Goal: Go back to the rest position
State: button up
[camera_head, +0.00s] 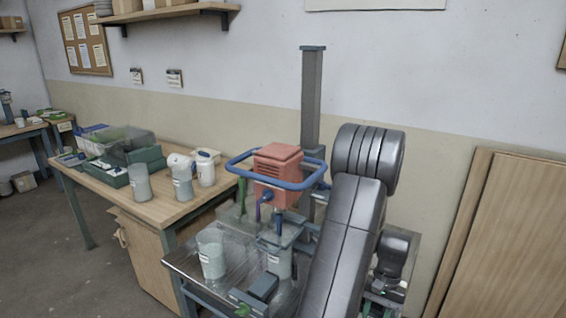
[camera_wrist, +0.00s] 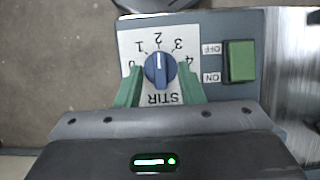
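In the head view my grey arm (camera_head: 345,240) reaches down in front of the bench, and I cannot make out the fingers there clearly.
A green switch (camera_wrist: 240,62) sits beside the dial. A red mixer head (camera_head: 277,172) with a blue ring guard stands on the metal bench, with a bucket (camera_head: 211,258) at its left. A wooden table (camera_head: 165,208) holds containers. Wooden boards (camera_head: 510,235) lean at right.

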jog(key=shift+f, duration=0.15)
jog(key=v, duration=1.4)
jog(key=shift+n, duration=0.3)
jog(key=x, duration=1.4)
jog(key=shift+a, duration=0.15)
jog(key=n+h, duration=0.1)
jog(key=n, duration=0.1)
jog(key=n+h, duration=0.1)
jog(key=n, duration=0.2)
jog(key=shift+a+g, duration=0.2)
jog(key=shift+g, duration=0.2)
jog(key=n+h, duration=0.1)
jog(key=n, duration=0.3)
jog(key=shift+a+h, duration=0.15)
jog(key=shift+h, duration=0.25)
jog(key=shift+n+t+h, duration=0.3)
jog(key=shift+n+h, duration=0.2)
jog(key=shift+n, duration=1.1)
jog(key=shift+s, duration=0.1)
